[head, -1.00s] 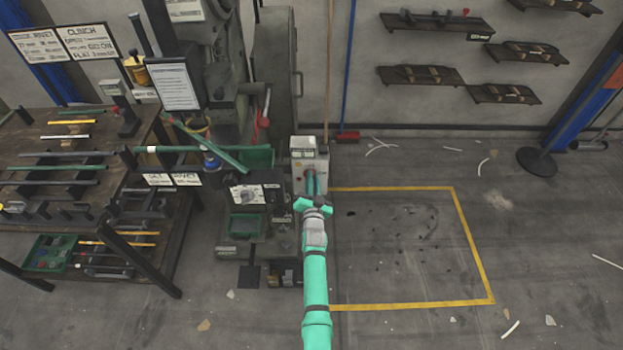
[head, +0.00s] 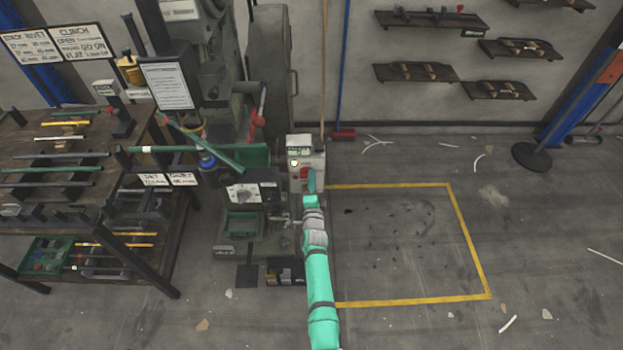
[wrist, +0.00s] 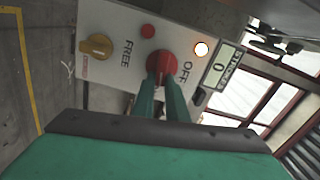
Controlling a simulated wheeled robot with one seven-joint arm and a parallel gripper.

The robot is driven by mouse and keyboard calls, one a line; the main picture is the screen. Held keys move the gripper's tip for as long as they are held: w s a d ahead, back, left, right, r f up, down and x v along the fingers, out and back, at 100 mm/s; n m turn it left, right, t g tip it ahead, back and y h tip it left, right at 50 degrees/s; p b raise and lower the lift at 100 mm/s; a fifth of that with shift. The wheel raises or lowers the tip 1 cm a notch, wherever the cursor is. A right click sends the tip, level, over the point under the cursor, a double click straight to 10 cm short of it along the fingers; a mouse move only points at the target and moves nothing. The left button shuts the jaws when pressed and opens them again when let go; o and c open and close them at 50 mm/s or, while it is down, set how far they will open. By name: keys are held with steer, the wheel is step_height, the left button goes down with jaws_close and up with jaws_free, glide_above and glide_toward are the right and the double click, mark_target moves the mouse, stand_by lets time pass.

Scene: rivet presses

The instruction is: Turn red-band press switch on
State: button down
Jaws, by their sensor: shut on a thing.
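A pale control box (head: 305,160) stands beside the press at the centre in the head view. Its panel (wrist: 118,20) fills the top of the wrist view. A red rotary switch (wrist: 162,60) sits on the panel, with the words FREE and OFF near it; the switch also shows in the head view (head: 306,173). My gripper (wrist: 165,78) is shut on the red switch, its two green fingers reaching onto it. The gripper is seen from above in the head view (head: 311,184). The fingers hide the switch's lower part, and I cannot tell its pointer direction.
The panel also has a yellow knob (wrist: 97,46), a small red button (wrist: 148,31), a bright white lamp (wrist: 201,49) and a STROKES counter (wrist: 219,67) showing 0. A rod-laden workbench (head: 60,150) stands left.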

steer(key=shift+s+a+f+m, duration=0.1)
steer(key=shift+f+m, duration=0.15)
steer(key=shift+m, duration=0.55)
steer(key=c, duration=1.8)
jaws_free()
steer(key=shift+o, duration=0.2)
